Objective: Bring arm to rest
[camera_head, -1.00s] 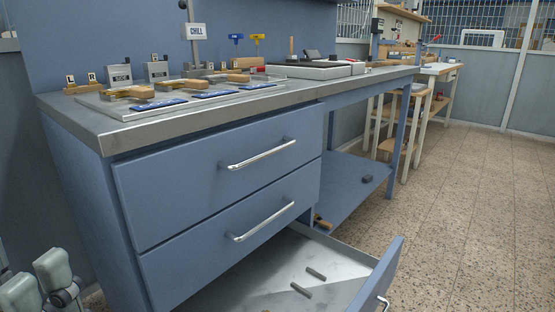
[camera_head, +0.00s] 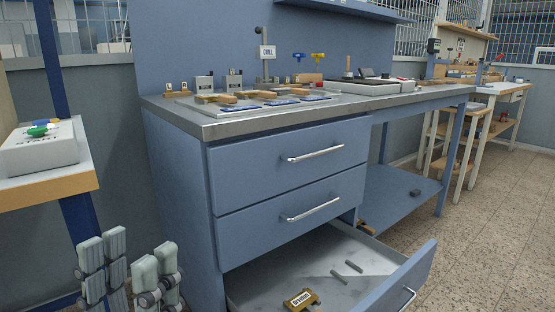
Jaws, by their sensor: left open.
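My left gripper (camera_head: 130,258) shows at the lower left, its pale padded fingers pointing up and spread apart. It is open, with nothing between the fingers. It stands in front of the blue workbench's left side and left of the open bottom drawer (camera_head: 385,262), apart from both as far as I can see. The rest of the left arm is below the picture edge. My right gripper is not in view.
The drawer holds two grey rods (camera_head: 346,270) and a yellow-and-dark labelled piece (camera_head: 301,299). The two upper drawers (camera_head: 289,160) are shut. The steel worktop (camera_head: 240,124) carries tools and blocks. A wooden-edged side table (camera_head: 52,188) is at left. The floor (camera_head: 490,215) at right is clear.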

